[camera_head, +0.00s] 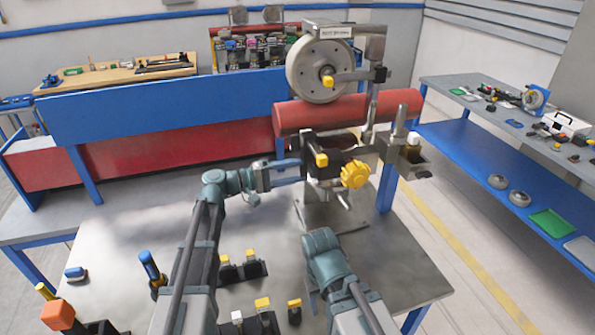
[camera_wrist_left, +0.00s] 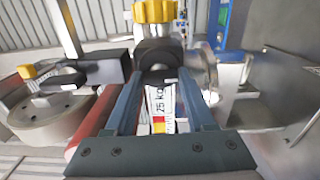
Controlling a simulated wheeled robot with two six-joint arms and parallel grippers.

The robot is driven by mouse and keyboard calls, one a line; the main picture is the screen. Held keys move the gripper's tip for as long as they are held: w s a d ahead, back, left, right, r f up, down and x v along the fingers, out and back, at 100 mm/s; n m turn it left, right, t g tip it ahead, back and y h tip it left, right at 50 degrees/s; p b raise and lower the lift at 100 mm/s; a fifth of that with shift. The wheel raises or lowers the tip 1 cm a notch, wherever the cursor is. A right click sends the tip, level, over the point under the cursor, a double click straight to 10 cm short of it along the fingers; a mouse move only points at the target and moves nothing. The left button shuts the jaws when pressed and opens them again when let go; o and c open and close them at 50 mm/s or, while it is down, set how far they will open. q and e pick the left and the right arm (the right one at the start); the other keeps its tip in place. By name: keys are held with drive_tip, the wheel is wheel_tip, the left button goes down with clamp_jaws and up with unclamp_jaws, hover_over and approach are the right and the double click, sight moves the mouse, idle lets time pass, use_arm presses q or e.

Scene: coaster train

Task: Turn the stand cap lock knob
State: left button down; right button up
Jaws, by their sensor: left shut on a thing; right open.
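The stand (camera_head: 335,215) rises from the table with a dark clamp body and a fluted yellow knob (camera_head: 355,174) on its near side. A yellow knob (camera_wrist_left: 155,11) also shows at the top of the left wrist view, above a black collar (camera_wrist_left: 158,52). My left gripper (camera_head: 298,168) reaches the clamp body from the left. Its two blue-grey fingers are shut on the black collar, below the knob; the exact contact is partly hidden. My right gripper (camera_head: 312,300) is low, in front of the stand, open and apart from it; its fingers barely show.
A grey wheel (camera_head: 320,70) and a red cylinder (camera_head: 350,110) are behind the stand. A metal holder (camera_head: 408,160) juts right. Black blocks with yellow tops (camera_head: 245,267) stand at the front. Bare tabletop (camera_head: 130,220) lies left of my left arm.

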idle(0.3)
use_arm(q)
drive_tip(key=shift+c, duration=1.2)
unclamp_jaws()
